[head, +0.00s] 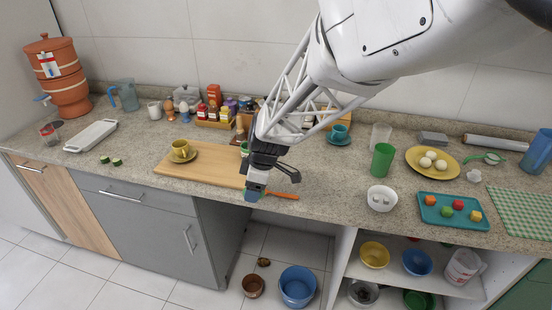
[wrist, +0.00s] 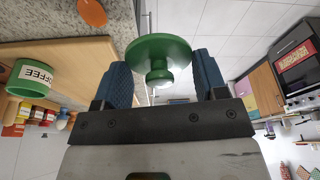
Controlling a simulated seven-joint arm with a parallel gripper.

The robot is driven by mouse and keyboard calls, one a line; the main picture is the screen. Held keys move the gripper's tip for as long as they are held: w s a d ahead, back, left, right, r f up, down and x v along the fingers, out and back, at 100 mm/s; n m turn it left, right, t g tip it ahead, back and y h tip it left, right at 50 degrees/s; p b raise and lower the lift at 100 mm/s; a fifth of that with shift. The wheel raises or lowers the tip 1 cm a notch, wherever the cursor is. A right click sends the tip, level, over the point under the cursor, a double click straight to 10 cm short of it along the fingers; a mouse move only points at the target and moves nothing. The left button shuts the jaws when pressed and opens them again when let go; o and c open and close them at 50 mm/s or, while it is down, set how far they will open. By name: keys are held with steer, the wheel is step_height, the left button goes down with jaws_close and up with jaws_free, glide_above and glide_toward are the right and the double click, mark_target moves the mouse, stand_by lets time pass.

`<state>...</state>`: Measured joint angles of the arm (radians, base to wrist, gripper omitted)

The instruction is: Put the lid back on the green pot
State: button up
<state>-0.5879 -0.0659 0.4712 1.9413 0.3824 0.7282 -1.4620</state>
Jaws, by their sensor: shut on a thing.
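The green lid (wrist: 160,48), a round disc with a knob, is between the two blue fingers of my gripper (wrist: 163,75) in the wrist view. My gripper is shut on it. In the head view my gripper (head: 256,192) is over the front edge of the counter, and the lid is mostly hidden there. A green pot with a white COFFEE label (wrist: 34,74) stands on the wooden board in the wrist view, apart from the gripper. In the head view only a green bit of the pot (head: 244,148) shows beside my arm.
An orange utensil (head: 283,196) lies right of my gripper. A spice rack (head: 213,122) stands behind the board. A green cup (head: 382,160) and white bowl (head: 382,198) stand to the right.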

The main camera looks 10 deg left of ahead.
steer(key=w+a+r, duration=0.2)
steer(key=w+a, duration=0.1)
steer(key=w, duration=0.4)
steer(key=w+a+r, duration=0.2)
steer(key=w+a, duration=0.1)
steer(key=w, duration=0.5)
steer(key=w+a+r+n, duration=0.1)
steer(key=w+a+r, duration=0.2)
steer(key=w, duration=0.4)
steer(key=shift+w+a, duration=0.15)
steer(key=shift+w, duration=0.1)
steer(key=shift+f, duration=0.2)
steer(key=shift+f, duration=3)
steer(key=shift+f, duration=0.2)
steer(key=o, duration=1)
steer(key=shift+o, duration=0.4)
steer(key=shift+r, duration=0.2)
step_height(320, 180, up, 7)
steer(key=shift+f, duration=0.2)
